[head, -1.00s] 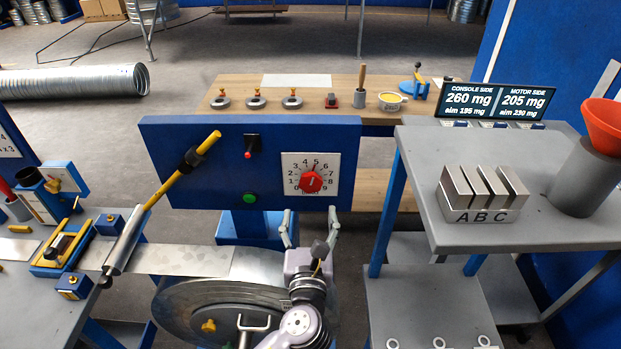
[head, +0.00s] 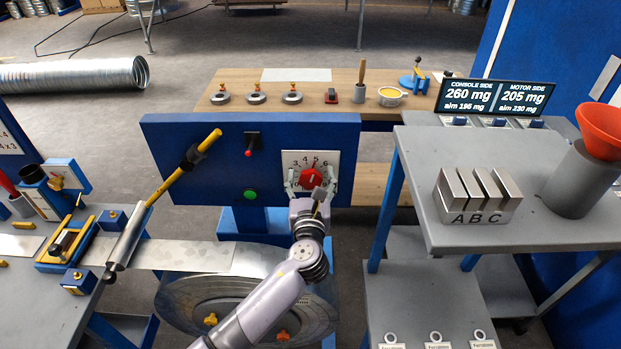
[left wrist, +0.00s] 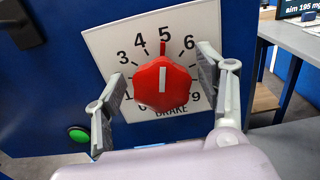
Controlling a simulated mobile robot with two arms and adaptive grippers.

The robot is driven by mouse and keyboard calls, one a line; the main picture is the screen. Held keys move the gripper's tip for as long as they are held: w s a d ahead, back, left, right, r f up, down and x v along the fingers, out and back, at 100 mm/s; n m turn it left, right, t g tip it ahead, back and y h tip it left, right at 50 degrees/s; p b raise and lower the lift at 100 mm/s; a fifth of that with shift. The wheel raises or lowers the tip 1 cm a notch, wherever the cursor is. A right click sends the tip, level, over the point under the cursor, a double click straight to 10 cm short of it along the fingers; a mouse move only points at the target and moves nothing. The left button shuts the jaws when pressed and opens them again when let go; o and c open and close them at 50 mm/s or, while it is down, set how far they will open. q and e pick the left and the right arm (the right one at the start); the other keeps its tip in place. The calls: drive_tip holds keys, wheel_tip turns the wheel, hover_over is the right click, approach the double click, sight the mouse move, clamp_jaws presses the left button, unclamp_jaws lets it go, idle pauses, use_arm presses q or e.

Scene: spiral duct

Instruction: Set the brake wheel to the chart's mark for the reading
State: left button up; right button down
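The brake wheel is a red faceted knob (head: 311,177) on a white numbered dial plate on the blue console; it also shows in the left wrist view (left wrist: 163,84). The plate (left wrist: 125,40) is marked BRAKE. The knob's white line points up toward the 5, below a red mark. My left gripper (head: 312,182) is open in front of the dial. In the left wrist view its fingers (left wrist: 163,95) stand either side of the knob, with gaps showing. The display (head: 497,98) reads console side 260 mg, motor side 205 mg, aim 230 mg. My right gripper is not in view.
The blue console (head: 200,140) also carries a green button (head: 250,195) and a red-tipped lever (head: 250,147). A yellow-handled bar (head: 182,172) slants to the left.

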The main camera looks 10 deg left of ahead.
use_arm(q)
drive_tip(key=c, duration=1.1)
drive_tip(key=shift+c, duration=0.3)
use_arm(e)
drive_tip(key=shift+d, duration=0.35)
use_arm(q)
drive_tip(key=shift+f+n, duration=0.1)
drive_tip(key=shift+n, duration=0.3)
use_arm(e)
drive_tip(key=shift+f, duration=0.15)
use_arm(q)
drive_tip(key=n+b, duration=0.2)
drive_tip(key=n, duration=0.3)
drive_tip(key=shift+a+f+n, duration=0.1)
drive_tip(key=shift+a+n, duration=0.05)
drive_tip(key=shift+n, duration=0.15)
drive_tip(key=n+b, duration=0.2)
drive_tip(key=n, duration=0.3)
drive_tip(key=shift+a+b, duration=0.1)
drive_tip(key=shift+b, duration=0.3)
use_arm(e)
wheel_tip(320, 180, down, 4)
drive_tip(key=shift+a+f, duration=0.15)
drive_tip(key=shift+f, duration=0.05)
use_arm(q)
drive_tip(key=shift+n, duration=0.4)
drive_tip(key=o, duration=1.2)
